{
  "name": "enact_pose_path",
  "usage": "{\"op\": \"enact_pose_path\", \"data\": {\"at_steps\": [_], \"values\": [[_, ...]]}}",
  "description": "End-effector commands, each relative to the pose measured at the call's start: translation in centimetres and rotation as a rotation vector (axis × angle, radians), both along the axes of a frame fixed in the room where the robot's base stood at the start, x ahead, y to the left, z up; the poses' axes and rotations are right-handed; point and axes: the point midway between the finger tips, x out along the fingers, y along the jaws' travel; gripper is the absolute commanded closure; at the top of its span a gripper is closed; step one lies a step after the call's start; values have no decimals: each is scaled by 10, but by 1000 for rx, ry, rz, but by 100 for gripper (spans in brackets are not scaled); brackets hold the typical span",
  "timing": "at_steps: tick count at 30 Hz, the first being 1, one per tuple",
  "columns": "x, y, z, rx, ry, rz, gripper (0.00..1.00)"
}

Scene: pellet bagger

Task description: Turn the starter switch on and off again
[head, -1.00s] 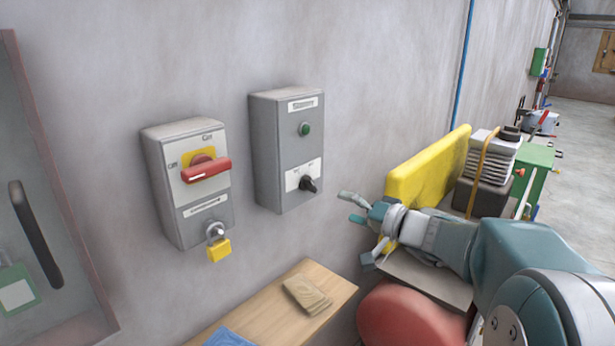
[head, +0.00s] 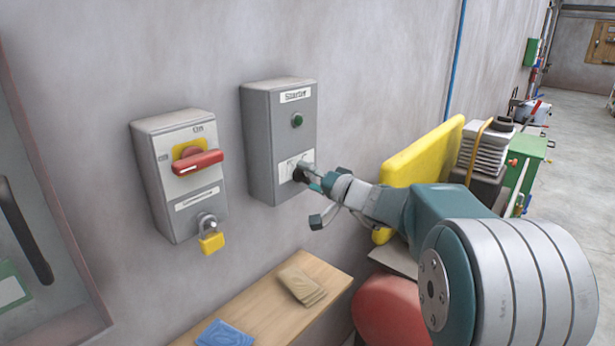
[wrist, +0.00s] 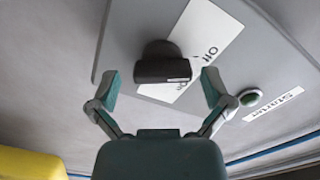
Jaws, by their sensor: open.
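The starter box (head: 281,150) is a grey box on the wall with a "Starter" label and a green button or lamp (head: 297,120). Its black rotary switch (wrist: 163,63) sits on a white plate marked with Off and On in the wrist view. In the head view my gripper (head: 309,195) is at the lower front of the box and partly hides the switch. In the wrist view my gripper (wrist: 160,88) is open, with one finger on each side of the switch knob. I see gaps between the fingers and the knob there.
Left of the starter stands an isolator box (head: 184,179) with a red handle (head: 198,162) and a yellow padlock (head: 211,242). Below is a wooden shelf (head: 262,318) with a tan packet (head: 301,286) and a blue item (head: 223,334). A yellow panel (head: 423,163) stands right.

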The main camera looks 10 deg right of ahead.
Motion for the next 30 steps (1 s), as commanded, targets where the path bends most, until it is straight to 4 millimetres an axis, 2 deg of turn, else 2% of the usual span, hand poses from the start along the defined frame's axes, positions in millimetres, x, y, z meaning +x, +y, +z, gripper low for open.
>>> {"op": "enact_pose_path", "data": {"at_steps": [5, 6, 11, 12, 23, 30], "values": [[0, 0, 0, 0, 0, 0, 0], [0, 0, 0, 0, 0, 0, 4], [0, 0, 0, 0, 1, -1, 76], [0, 0, 0, 0, 1, -1, 79], [0, 0, -2, 21, 19, -2, 79], [1, -1, -3, 116, 89, -3, 79]]}}
